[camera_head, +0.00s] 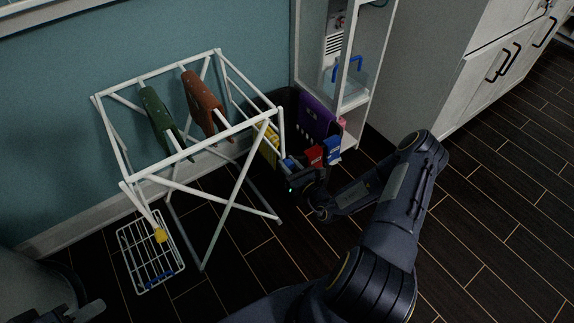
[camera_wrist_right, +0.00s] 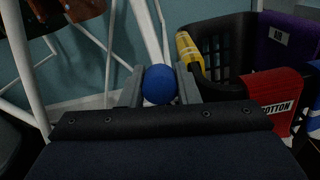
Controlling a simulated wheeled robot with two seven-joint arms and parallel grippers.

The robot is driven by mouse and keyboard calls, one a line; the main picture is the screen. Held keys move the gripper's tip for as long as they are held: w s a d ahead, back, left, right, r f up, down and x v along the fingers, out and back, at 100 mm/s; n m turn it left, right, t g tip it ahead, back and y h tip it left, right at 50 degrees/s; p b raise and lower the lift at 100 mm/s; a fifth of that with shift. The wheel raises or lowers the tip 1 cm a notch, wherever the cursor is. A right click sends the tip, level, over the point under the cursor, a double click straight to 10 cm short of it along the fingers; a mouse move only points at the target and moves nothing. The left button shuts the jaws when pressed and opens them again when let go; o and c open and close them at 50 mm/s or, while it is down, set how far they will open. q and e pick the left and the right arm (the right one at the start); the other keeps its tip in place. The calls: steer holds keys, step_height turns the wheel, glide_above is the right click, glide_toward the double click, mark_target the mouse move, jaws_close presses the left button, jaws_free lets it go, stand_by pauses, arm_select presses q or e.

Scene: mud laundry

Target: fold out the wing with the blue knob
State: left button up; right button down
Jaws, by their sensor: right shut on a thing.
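A white drying rack (camera_head: 190,130) stands against the wall. The blue knob (camera_wrist_right: 158,85) is between the fingers of my right gripper (camera_wrist_right: 160,88) in the right wrist view. In the head view my right gripper (camera_head: 290,172) is at the rack's right side, and mostly hides the knob and the wing it belongs to.
A green cloth (camera_head: 158,118) and a brown cloth (camera_head: 201,100) hang on the rack. A black basket (camera_wrist_right: 222,45) with a purple cloth (camera_head: 317,116) and a red "COTTON" label (camera_wrist_right: 275,98) stands close right of my right gripper. Dark floor in front is clear.

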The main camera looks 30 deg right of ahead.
steer(key=w+d+r+n+p, duration=0.1)
steer(key=d+r+n+p, duration=0.1)
steer(key=d+r+n, duration=0.6)
steer(key=d+r+n+p, duration=0.2)
steer(key=d+r+n, duration=0.3)
steer(key=d, duration=0.7)
step_height(320, 180, up, 9)
steer(key=d+n, duration=0.1)
steer(key=n, duration=0.3)
steer(key=shift+w+d+n, duration=0.25)
steer(key=shift+w+n, duration=0.05)
steer(key=shift+n, duration=0.1)
steer(key=shift+r, duration=0.2)
steer(key=c, duration=1.2)
jaws_free()
steer(key=shift+o, duration=0.5)
steer(key=shift+s, duration=0.1)
